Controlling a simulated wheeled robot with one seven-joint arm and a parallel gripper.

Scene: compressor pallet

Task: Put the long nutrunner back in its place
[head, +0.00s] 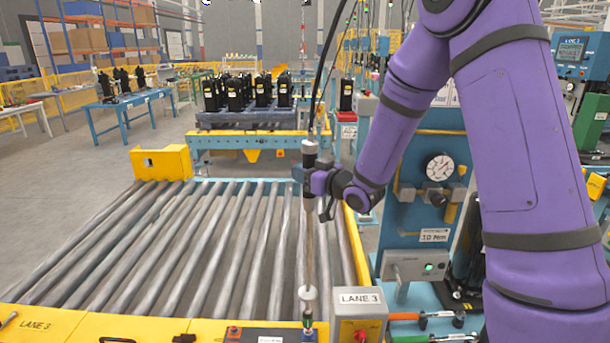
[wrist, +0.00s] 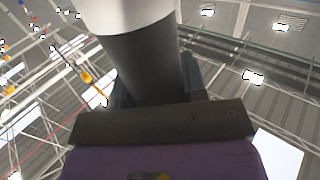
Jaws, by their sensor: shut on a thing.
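The long nutrunner (head: 309,235) hangs upright below a black cable in the head view, with a dark grip, a thin brown shaft and a pale collar near its lower end. My gripper (head: 307,177) is shut on its dark upper body, above the roller conveyor. In the wrist view the dark body and pale band of the nutrunner (wrist: 145,60) rise from between the fingers of my gripper (wrist: 152,92). The nutrunner's lower tip shows in front of the near yellow edge, beside the LANE 3 box; I cannot tell whether it touches anything. I cannot make out its holder for certain.
The roller conveyor (head: 160,245) is empty. A LANE 3 box (head: 361,316) stands at its near right corner. A blue panel with a gauge (head: 439,168) stands to the right, partly behind my arm. Black compressors (head: 236,92) stand on a pallet at the back.

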